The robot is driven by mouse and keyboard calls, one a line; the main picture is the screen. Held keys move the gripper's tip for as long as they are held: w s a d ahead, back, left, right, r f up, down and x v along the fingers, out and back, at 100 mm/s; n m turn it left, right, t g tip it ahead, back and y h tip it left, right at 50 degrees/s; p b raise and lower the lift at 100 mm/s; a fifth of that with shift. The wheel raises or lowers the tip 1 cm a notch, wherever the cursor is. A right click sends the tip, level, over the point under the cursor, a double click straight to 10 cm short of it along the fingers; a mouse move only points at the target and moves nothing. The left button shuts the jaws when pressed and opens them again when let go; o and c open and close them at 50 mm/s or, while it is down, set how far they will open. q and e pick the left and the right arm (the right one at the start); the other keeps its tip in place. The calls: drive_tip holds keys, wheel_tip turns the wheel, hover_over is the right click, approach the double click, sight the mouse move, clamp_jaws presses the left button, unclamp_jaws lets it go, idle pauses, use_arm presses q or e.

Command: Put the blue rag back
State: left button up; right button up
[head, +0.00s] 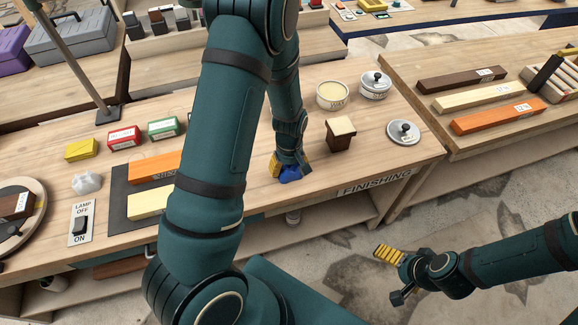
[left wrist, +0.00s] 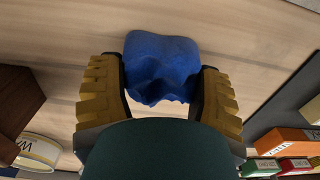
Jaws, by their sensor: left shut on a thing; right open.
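The blue rag (head: 290,175) is on or just above the wooden finishing bench (head: 240,188), near its front edge. In the left wrist view the crumpled rag (left wrist: 162,66) sits between the two yellow-padded fingers. My left gripper (head: 281,168) is shut on it, pointing down. The gripper also shows in the left wrist view (left wrist: 163,95). I cannot tell whether the rag touches the bench top. My right gripper (head: 388,255) is open and empty, out over the floor in front of the bench.
A dark mat (head: 120,190) with orange and cream bars lies left. A white crumpled rag (head: 87,183) lies far left.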

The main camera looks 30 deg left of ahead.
use_arm(q)
drive_tip(key=o, duration=1)
drive_tip(key=shift+f, duration=0.15)
drive_tip(key=shift+r, duration=0.5)
wheel_tip(320, 180, up, 11)
drive_tip(key=p, duration=0.3)
drive_tip(key=s+d+f+m+t+h, duration=0.1)
drive_tip(key=s+d+f+m+h, duration=0.1)
drive_tip(key=s+d+f+m, duration=0.2)
drive_tip(key=s+d+f+m+t+h, duration=0.1)
drive_tip(key=s+d+f+m, duration=0.3)
drive_tip(key=d+f, duration=0.5)
drive_tip(key=d, duration=0.4)
drive_tip(key=shift+s+d+h, duration=0.15)
drive_tip(key=shift+s+h, duration=0.15)
drive_tip(key=shift+h, duration=0.1)
drive_tip(key=shift+f, duration=0.1)
